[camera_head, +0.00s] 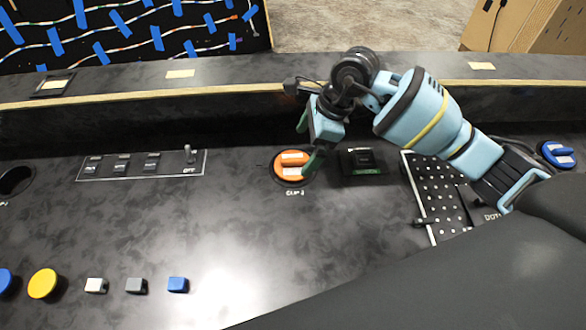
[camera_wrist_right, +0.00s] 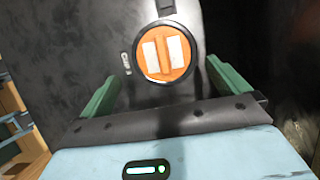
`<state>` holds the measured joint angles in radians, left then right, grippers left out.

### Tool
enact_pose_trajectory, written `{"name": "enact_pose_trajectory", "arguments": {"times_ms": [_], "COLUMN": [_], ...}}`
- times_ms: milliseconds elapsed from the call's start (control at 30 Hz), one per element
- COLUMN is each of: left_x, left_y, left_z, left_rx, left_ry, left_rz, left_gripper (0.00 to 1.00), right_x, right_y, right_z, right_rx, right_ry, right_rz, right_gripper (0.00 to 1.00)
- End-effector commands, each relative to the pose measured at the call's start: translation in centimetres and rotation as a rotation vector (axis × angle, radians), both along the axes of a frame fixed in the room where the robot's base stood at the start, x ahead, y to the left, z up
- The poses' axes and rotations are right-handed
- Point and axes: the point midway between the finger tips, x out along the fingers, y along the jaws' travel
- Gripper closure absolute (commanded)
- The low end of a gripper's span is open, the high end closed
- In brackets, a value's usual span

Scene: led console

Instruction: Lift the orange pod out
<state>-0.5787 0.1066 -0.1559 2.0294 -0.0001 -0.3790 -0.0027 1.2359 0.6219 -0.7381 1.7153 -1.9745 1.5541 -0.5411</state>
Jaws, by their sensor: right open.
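The orange pod (camera_head: 290,163) is round with pale patches on top and a raised bar across it. It sits in a dark round socket in the console, above a printed label. My right gripper (camera_head: 309,145) is just above and beside the pod, pointing down, with its green fingers apart. In the right wrist view the pod (camera_wrist_right: 166,61) shows between and beyond the two open fingers (camera_wrist_right: 163,76), with nothing held. I cannot tell whether a finger touches it. My left gripper is not in view.
A black block (camera_head: 362,161) stands close to the right of the pod. A switch panel (camera_head: 140,166) lies left, a perforated plate (camera_head: 437,190) right, and a blue round pod (camera_head: 557,154) far right. Small blocks and a yellow button (camera_head: 43,284) are at front left. The console's middle is clear.

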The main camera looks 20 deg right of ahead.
Motion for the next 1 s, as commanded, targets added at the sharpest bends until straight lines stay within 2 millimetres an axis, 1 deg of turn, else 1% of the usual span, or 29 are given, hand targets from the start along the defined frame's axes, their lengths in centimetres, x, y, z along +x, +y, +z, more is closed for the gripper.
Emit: {"name": "enact_pose_trajectory", "arguments": {"times_ms": [33, 267, 500, 600, 700, 900, 1000], "left_x": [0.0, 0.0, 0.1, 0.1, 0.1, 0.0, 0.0], "left_y": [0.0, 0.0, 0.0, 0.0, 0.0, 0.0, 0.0], "left_z": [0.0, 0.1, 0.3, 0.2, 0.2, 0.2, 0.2], "left_rx": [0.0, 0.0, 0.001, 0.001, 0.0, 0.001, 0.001], "left_ry": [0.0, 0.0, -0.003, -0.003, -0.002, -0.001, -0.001], "left_rz": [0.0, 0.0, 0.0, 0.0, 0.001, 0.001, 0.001], "left_gripper": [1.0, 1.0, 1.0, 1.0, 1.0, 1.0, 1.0], "right_x": [0.0, 0.2, 0.9, 1.0, 1.1, 1.1, 1.1], "right_y": [0.2, 0.5, 1.7, 1.9, 2.1, 2.1, 2.1], "right_z": [-0.5, -1.2, -4.2, -5.1, -5.4, -5.4, -5.4], "right_rx": [0.0, 0.002, 0.002, 0.0, 0.001, 0.0, 0.0], "right_ry": [0.001, 0.002, 0.003, 0.001, 0.0, -0.001, -0.001], "right_rz": [0.0, 0.0, 0.0, -0.001, 0.0, 0.0, 0.0], "right_gripper": [0.0, 0.0, 0.0, 0.0, 0.0, 0.0, 0.13]}}
